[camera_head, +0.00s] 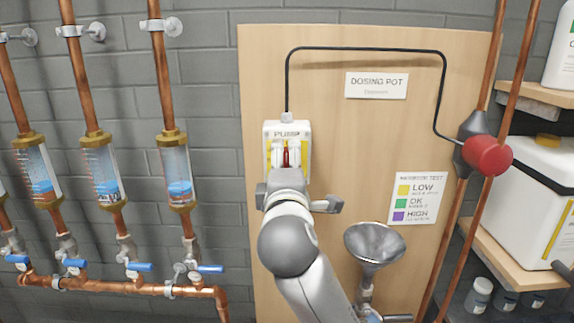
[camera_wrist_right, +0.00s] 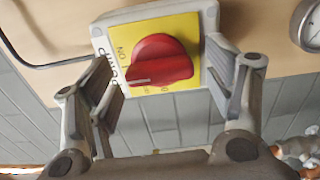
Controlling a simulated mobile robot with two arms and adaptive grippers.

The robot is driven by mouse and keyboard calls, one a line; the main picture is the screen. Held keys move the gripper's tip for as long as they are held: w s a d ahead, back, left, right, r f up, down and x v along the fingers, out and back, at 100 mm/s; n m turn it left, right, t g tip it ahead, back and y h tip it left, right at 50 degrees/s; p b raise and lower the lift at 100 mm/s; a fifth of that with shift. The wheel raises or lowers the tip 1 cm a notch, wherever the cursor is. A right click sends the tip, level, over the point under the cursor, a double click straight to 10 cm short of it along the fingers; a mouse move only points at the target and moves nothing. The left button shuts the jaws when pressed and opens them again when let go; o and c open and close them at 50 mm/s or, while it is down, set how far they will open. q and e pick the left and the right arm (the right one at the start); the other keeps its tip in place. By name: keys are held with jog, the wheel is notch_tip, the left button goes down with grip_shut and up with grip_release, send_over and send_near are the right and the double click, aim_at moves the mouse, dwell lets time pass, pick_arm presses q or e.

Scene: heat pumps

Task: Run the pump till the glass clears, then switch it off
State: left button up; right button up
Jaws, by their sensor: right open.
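The pump switch box (camera_head: 271,131), labelled PUMP, is mounted on the wooden board. Its red knob (camera_wrist_right: 160,60) sits on a yellow plate (camera_wrist_right: 190,25) in the right wrist view. A white mark shows at the knob's left end, close to the upside-down ON lettering; the exact setting is unclear. My right gripper (camera_head: 288,160) (camera_wrist_right: 160,85) is open, its fingers either side of the knob with gaps visible. My left gripper is out of view.
Blue-handled valves (camera_head: 138,267) line the pipes below the glasses. A steel funnel (camera_head: 374,244) stands right of my arm. A red round fitting (camera_head: 487,156) and a white container (camera_head: 535,190) are farther right. A colour chart (camera_head: 417,198) hangs on the board.

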jog(key=s+p, duration=0.1)
jog(key=s, duration=0.7)
jog(key=shift+p, duration=0.3)
